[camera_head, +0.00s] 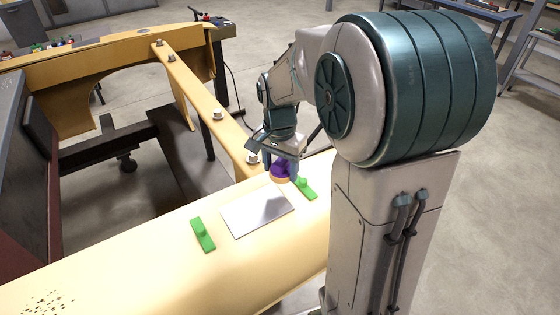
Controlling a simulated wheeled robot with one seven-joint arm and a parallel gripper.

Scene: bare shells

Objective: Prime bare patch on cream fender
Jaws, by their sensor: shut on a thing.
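The cream fender (120,265) fills the lower part of the head view. The bare patch (257,212) on it is a flat silver-grey rectangle. My gripper (283,164) is at the patch's upper right end, with the arm reaching in from the right. It is shut on a purple-topped applicator (279,171) with a tan-orange lower part. The applicator is just beyond the patch's far right corner; I cannot tell whether it touches the fender. One green block with a knob (203,235) sits left of the patch, and another green block (305,188) sits right of it, close to the applicator.
A cream rail (195,95) with several pale bolt-like knobs runs from the back toward the fender. The dark frame and open bay (115,150) lie left of it. A cart (210,50) and workbenches stand behind. The fender's left part is clear, with dark specks.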

